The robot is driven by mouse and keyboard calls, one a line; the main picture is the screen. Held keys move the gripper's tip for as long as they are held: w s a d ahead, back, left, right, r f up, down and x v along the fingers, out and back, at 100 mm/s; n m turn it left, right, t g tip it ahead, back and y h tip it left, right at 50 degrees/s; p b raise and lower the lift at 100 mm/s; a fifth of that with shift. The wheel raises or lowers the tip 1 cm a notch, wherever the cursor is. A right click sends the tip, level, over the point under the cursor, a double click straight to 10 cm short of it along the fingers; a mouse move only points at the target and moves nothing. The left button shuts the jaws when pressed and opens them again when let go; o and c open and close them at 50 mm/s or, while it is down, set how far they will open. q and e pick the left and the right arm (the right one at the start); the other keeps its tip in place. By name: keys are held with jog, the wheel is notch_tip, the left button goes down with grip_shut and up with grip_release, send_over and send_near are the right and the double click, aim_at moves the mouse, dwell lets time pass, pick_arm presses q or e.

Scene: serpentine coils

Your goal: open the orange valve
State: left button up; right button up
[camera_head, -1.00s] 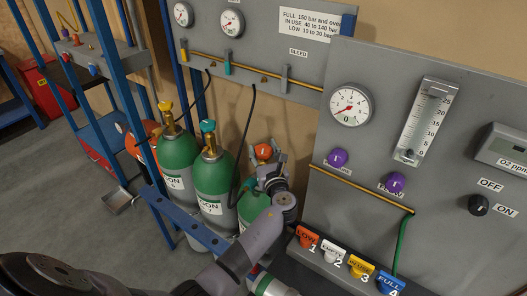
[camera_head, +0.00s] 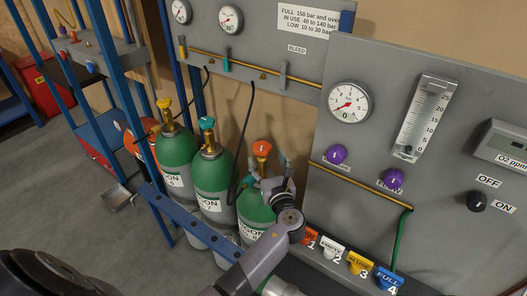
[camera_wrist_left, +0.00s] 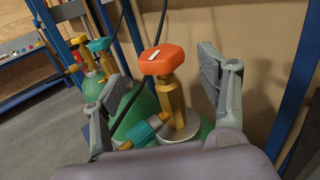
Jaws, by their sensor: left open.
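The orange valve (camera_head: 262,149) is a knob on top of a brass stem, on the rightmost green cylinder (camera_head: 254,212). In the left wrist view the orange valve (camera_wrist_left: 162,60) has a white mark on top and stands upright between my fingers, beyond the palm. My left gripper (camera_head: 270,172) is open around the valve's stem side, with one finger on each side in the wrist view (camera_wrist_left: 155,95). I see no contact with the knob. A teal fitting (camera_wrist_left: 146,130) sticks out of the stem low on the left. My right gripper is not in view.
Two more green cylinders stand to the left, with a teal valve (camera_head: 207,123) and a yellow valve (camera_head: 165,104). A blue rail (camera_head: 190,224) runs in front of them. A black hose (camera_head: 247,135) hangs close behind. A gauge panel (camera_head: 420,150) stands to the right.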

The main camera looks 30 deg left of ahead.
pick_arm(q)
jog(key=v, duration=0.5)
jog(key=shift+s+d, duration=0.2)
jog(key=shift+s, duration=0.05)
jog(key=shift+f, duration=0.1)
